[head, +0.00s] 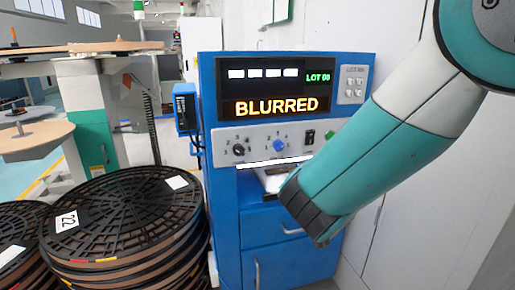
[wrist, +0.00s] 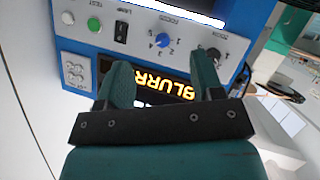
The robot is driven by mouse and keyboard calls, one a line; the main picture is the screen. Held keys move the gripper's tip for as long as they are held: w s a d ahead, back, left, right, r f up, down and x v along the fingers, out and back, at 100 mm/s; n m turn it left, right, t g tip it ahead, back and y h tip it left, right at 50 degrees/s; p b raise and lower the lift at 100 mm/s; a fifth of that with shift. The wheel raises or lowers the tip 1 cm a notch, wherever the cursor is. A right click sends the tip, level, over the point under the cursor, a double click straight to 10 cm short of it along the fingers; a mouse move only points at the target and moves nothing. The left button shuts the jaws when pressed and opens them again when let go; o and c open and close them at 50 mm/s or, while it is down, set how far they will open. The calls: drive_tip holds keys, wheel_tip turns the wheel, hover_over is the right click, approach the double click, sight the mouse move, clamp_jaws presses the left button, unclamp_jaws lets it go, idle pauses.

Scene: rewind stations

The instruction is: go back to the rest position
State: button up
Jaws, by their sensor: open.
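My arm reaches in from the right in the head view, and my gripper (head: 306,212) is in front of the blue station (head: 225,215), below its control panel. In the wrist view my gripper (wrist: 162,78) has its two teal fingers apart, with nothing between them. Behind them the station's display (wrist: 163,88) shows upside down. In the head view the display (head: 270,93) reads "BLURRED" and "LOT 00". The panel below it has a blue knob (head: 279,145), a dark knob (head: 239,149) and a green button (head: 329,134). My gripper hides part of the shelf under the panel.
Stacked black reels (head: 125,215) stand close on the left, one labelled 22. More reels (head: 15,240) lie at the left edge. A round-topped stand (head: 95,47) is behind them. A pale wall (head: 400,50) is close behind my arm on the right.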

drive_tip(key=s+d+r+n+g+y, duration=0.1)
drive_tip(key=s+d+r+g+y, duration=0.15)
drive_tip(key=s+g, duration=0.8)
drive_tip(key=s+d+r+g+y, duration=0.1)
drive_tip(key=s+d+g+y, duration=0.15)
drive_tip(key=s, duration=1.45)
wheel_tip(320, 180, up, 24)
drive_tip(key=s+p, duration=0.2)
drive_tip(key=p, duration=2.1)
drive_tip(key=shift+d+n+g+h, duration=0.25)
drive_tip(key=shift+n+g+h, duration=0.05)
drive_tip(key=shift+n+h, duration=0.1)
